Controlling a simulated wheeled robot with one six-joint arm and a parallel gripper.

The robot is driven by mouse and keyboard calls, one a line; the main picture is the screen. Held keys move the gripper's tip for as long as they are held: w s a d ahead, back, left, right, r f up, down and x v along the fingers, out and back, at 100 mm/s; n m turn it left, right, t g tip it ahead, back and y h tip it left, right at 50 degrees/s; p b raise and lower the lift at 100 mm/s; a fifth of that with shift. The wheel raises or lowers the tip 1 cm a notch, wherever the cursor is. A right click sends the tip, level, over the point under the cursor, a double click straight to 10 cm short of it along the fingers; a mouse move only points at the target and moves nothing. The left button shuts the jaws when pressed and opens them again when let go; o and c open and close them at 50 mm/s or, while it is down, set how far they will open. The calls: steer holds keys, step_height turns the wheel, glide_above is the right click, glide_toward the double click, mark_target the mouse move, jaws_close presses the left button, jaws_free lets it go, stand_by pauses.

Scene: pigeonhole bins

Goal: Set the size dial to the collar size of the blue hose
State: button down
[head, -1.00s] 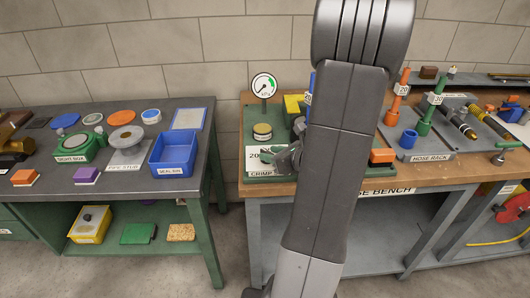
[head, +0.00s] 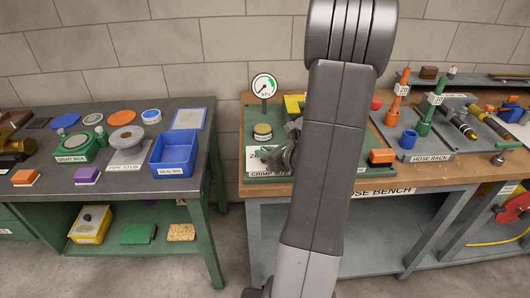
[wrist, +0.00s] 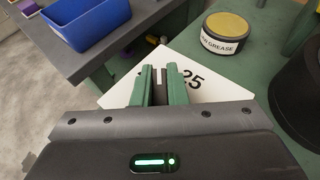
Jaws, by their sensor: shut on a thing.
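The size dial's white plate (wrist: 205,82) shows in the wrist view, with "25" readable right of my fingers and another number mostly covered. In the head view a corner of the plate (head: 251,158) shows at the left of the crimp station. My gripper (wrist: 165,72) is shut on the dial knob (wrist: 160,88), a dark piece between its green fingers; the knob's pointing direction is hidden. In the head view my gripper (head: 272,157) is low over the dial, partly behind my arm.
A grease tin (wrist: 229,34) stands close to the dial, and a gauge (head: 264,87) rises behind. An orange block (head: 382,156) lies right of my arm. The hose rack (head: 432,156) holds tagged orange (head: 397,100) and green (head: 427,114) hoses. A blue bin (head: 173,155) stands on the left table.

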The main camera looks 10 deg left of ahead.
steer(key=shift+n+g+y+p, duration=0.5)
steer(key=shift+n+g, duration=0.6)
steer(key=shift+g, duration=0.1)
steer(key=shift+s+f+n+g, duration=0.15)
steer(key=shift+s+n+g, duration=0.05)
steer(key=shift+n+g, duration=0.65)
steer(key=c, duration=1.4)
jaws_free()
steer(key=shift+c, duration=0.2)
steer(key=shift+d, duration=0.25)
steer(key=v, duration=1.3)
steer(key=shift+d, duration=0.3)
steer(key=shift+a+f, duration=0.1)
steer(key=shift+f, duration=0.05)
